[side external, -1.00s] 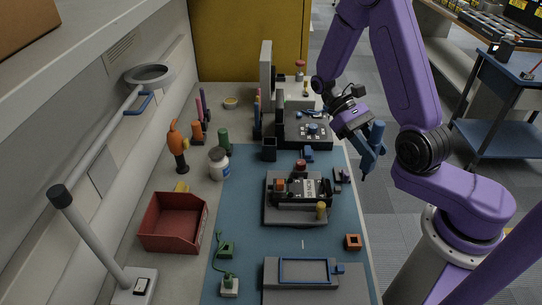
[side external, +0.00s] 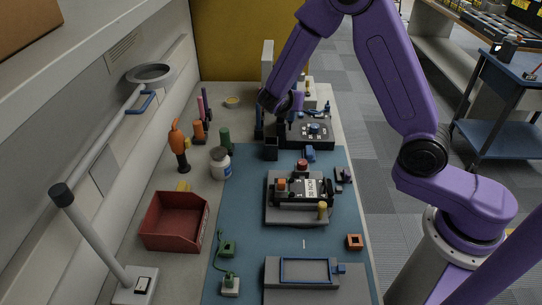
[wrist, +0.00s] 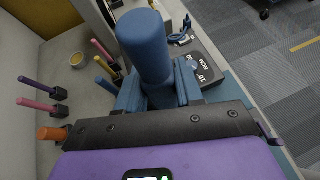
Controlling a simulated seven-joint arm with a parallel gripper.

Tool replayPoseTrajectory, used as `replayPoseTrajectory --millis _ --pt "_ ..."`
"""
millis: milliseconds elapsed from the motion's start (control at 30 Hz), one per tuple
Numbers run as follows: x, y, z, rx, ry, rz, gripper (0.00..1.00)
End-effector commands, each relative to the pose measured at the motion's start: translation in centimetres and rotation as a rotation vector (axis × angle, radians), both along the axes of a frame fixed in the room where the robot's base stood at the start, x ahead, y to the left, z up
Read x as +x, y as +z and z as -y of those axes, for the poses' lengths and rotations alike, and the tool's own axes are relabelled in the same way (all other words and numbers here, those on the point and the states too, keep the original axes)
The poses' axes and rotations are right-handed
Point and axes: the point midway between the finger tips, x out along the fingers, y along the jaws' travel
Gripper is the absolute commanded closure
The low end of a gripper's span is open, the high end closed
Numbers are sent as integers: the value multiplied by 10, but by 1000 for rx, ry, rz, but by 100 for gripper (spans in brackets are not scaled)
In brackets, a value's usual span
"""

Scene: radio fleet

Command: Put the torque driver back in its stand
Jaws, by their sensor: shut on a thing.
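My gripper (wrist: 160,92) is shut on the blue torque driver (wrist: 145,45), whose thick round handle rises between the blue fingers in the wrist view. In the side view my gripper is at the far end of the bench, and the fingers and driver are mostly hidden by my own wrist there. A small dark open-topped box (side external: 271,149), which looks like the stand, sits on the bench just nearer the camera than my wrist. I cannot tell the height of the driver over it. The box is not clearly visible in the wrist view.
A dark fixture with dials (side external: 308,131) stands right of the box. An orange driver (side external: 179,145), green cylinder (side external: 225,140), white jar (side external: 220,162) and red bin (side external: 174,221) are on the left. A grey fixture (side external: 298,210) sits on the blue mat (side external: 270,242).

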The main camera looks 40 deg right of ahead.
Motion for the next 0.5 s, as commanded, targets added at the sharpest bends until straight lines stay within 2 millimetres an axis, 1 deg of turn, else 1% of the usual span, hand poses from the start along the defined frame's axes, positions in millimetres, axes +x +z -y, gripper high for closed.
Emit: replayPoseTrajectory --millis 33,100,200,267,367,500 --pt "9 2 -11 1 71 1 100" --pt "19 4 -23 0 155 2 100" --pt "28 6 -37 0 237 3 100" --pt "31 6 -42 -1 266 2 100" --pt "33 -2 -45 -2 289 -3 100" --pt "33 -24 -46 -3 291 -5 100"
